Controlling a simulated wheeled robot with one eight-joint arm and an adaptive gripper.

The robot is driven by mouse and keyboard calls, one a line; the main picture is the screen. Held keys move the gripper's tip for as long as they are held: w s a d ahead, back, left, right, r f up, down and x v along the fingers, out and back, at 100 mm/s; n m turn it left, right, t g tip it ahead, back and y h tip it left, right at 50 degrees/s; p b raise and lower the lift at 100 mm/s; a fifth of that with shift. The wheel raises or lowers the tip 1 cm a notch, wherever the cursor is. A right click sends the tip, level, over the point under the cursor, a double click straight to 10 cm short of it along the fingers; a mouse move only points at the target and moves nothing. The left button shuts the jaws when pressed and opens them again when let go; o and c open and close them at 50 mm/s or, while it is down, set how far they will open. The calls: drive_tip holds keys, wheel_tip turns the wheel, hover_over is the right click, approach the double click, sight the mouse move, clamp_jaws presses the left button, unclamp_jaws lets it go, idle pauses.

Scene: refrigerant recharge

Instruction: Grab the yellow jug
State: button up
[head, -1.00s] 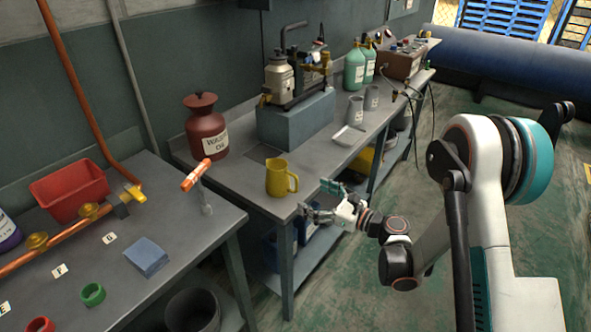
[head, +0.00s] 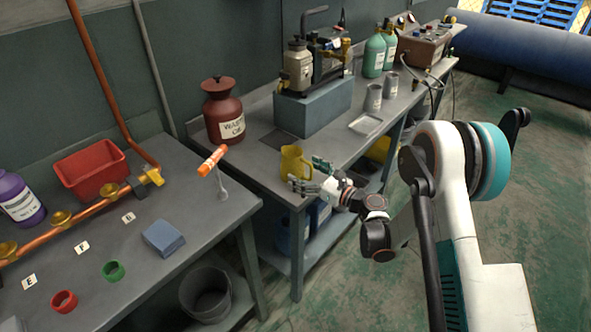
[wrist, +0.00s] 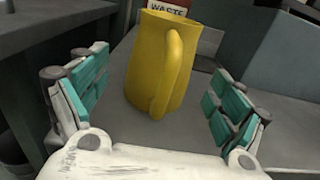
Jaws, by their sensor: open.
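The yellow jug (head: 293,163) stands upright on the grey workbench, near its front edge. In the wrist view the jug (wrist: 146,62) is straight ahead, its handle facing me. My gripper (head: 308,177) is at the bench edge, just in front of and right of the jug. In the wrist view my gripper (wrist: 158,95) is open, one teal-padded finger to each side of the jug. A gap shows between each finger and the jug, and nothing is held.
A brown waste oil jar (head: 224,112) stands behind and left of the jug. A blue-grey block (head: 312,106) carrying a pump is behind it. A white tray (head: 366,124) and grey cups (head: 374,97) are to the right.

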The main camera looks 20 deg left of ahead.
sight(301, 171)
drive_tip(key=x, duration=0.2)
drive_tip(key=f+b+x, duration=0.1)
drive_tip(key=shift+w+a, duration=0.25)
drive_tip(key=shift+a, duration=0.05)
drive_tip(key=shift+w+a+r+b, duration=0.1)
drive_tip(key=shift+a+r+b, duration=0.05)
drive_tip(key=shift+a+b, duration=0.15)
drive_tip(key=shift+d, duration=0.1)
drive_tip(key=c, duration=1.2)
drive_tip(key=shift+r, duration=0.1)
